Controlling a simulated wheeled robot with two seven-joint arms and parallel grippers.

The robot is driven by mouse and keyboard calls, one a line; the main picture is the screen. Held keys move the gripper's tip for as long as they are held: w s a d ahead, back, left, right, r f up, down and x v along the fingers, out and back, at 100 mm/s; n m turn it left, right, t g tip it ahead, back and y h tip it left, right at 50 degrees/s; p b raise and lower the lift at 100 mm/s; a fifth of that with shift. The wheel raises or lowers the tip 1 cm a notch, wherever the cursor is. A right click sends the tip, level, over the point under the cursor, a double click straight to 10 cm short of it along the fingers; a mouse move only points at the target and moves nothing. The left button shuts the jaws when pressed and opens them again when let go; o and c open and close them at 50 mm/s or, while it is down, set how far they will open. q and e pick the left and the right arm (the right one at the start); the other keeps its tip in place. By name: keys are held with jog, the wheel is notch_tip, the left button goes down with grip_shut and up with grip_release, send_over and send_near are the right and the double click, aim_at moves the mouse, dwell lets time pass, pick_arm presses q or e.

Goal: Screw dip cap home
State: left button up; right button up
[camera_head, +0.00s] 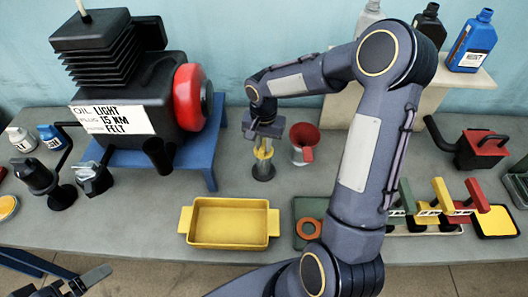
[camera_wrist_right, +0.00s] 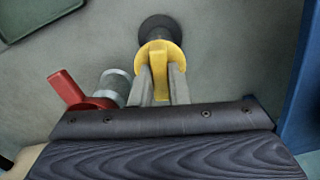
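The yellow dip cap (camera_head: 263,152) is at the middle of the table, right of the engine, above a small dark round base (camera_head: 263,172). My right gripper (camera_head: 263,136) points down at the cap from above. In the right wrist view, the fingers of my right gripper (camera_wrist_right: 162,85) lie on both sides of the cap's upright yellow tab (camera_wrist_right: 160,88), close against it. The cap's round flange (camera_wrist_right: 160,55) shows beyond the fingertips, with the dark base (camera_wrist_right: 160,29) behind it. How the cap is seated is hidden. My left gripper (camera_head: 75,286) is at the lower left, away from the cap, partly cut off.
A black engine (camera_head: 115,85) with a red wheel (camera_head: 190,97) stands on a blue stand (camera_head: 208,170) at left. A red funnel (camera_head: 303,143) stands close right of the cap. A yellow tray (camera_head: 228,222) lies in front. Several bottles stand on a shelf (camera_head: 440,95) behind.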

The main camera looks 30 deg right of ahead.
grip_shut()
jog(key=shift+r, duration=0.15)
jog(key=shift+r+p, duration=0.6)
jog(key=shift+r, duration=0.3)
notch_tip(320, 180, up, 5)
jog(key=p, duration=0.3)
notch_tip(320, 180, up, 7)
